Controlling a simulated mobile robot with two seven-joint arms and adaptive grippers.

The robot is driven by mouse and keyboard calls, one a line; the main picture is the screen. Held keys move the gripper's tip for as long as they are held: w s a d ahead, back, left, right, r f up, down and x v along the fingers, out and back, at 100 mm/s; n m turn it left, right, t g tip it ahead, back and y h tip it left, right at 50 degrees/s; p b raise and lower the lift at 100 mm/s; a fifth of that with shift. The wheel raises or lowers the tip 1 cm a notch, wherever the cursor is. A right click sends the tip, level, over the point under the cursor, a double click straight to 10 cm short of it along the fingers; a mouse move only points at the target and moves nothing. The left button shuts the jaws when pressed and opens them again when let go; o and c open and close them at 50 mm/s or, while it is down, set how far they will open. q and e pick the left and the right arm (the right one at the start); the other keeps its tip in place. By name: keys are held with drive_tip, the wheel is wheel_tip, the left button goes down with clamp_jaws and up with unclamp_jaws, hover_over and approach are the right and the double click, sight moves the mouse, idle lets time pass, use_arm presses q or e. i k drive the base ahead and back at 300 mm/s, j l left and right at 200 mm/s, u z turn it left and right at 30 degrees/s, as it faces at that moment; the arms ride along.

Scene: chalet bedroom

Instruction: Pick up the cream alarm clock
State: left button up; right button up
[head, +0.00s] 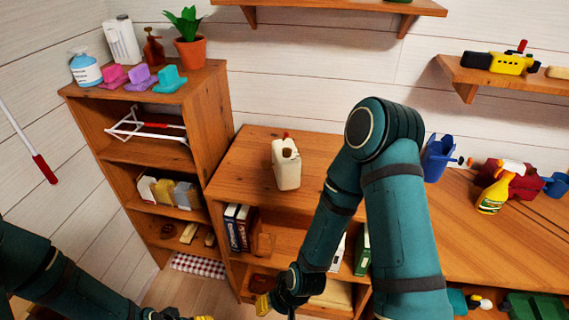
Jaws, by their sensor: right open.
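I cannot clearly make out an alarm clock. A cream upright object (286,165) with a dark round part and a red tip at its top stands on the wooden cabinet top (248,160); it looks more like a canister. My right gripper (263,305) is open, low in front of the cabinet, below and apart from the cream object; my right arm hides part of the cabinet. My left gripper (185,315) is cut off by the bottom edge, so its jaws are unclear.
A taller shelf unit (210,110) at left holds a potted plant (187,35), bottles and colored blocks. A spray bottle (494,190) and a blue watering can (438,157) stand at right. The cabinet top around the cream object is clear.

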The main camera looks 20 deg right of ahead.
sight(287, 172)
drive_tip(key=z, duration=0.75)
